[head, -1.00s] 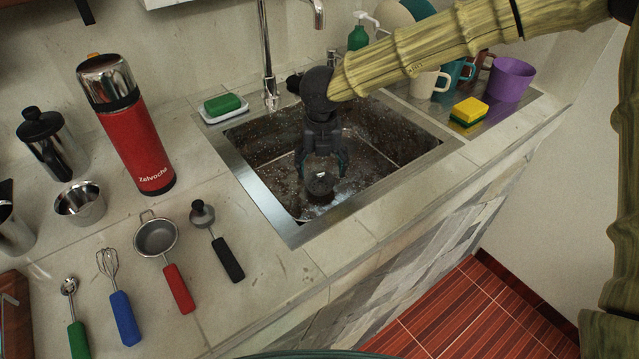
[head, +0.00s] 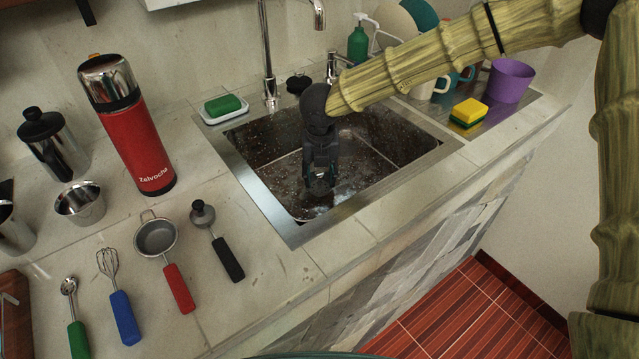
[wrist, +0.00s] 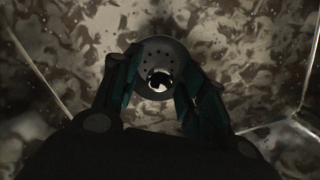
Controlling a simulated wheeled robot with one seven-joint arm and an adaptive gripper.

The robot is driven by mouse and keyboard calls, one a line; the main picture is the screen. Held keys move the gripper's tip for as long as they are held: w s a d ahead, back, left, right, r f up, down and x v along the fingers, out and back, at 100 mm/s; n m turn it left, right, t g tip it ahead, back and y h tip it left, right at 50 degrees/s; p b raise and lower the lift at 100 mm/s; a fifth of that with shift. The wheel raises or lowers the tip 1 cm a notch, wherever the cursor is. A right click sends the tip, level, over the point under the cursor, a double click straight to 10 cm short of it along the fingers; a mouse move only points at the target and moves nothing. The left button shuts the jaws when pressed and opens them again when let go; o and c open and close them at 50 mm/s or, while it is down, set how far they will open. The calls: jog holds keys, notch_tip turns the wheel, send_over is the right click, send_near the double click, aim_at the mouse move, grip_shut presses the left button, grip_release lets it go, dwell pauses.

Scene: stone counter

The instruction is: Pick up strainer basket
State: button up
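The strainer basket (head: 319,187) is a small round dark-grey metal piece low in the sink basin. In the wrist view the basket (wrist: 160,58) shows small holes around a bright central knob. My gripper (head: 320,178) reaches down into the sink from above. In the wrist view its teal-padded fingers (wrist: 158,90) press in on both sides of the basket, so it looks shut on it. The fingers hide part of the basket's sides. Whether the basket is clear of the sink floor, I cannot tell.
The metal sink (head: 262,200) has raised walls all around my gripper. A tap (head: 267,60) and a soap dish (head: 222,108) stand behind it. A sponge (head: 468,112) and purple cup (head: 511,80) sit right. A red flask (head: 138,140) and several utensils are left.

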jog(key=shift+d+f, duration=0.1)
jog(key=shift+f, duration=0.4)
grip_shut()
jog(key=shift+s, duration=0.1)
jog(key=shift+r, duration=0.15)
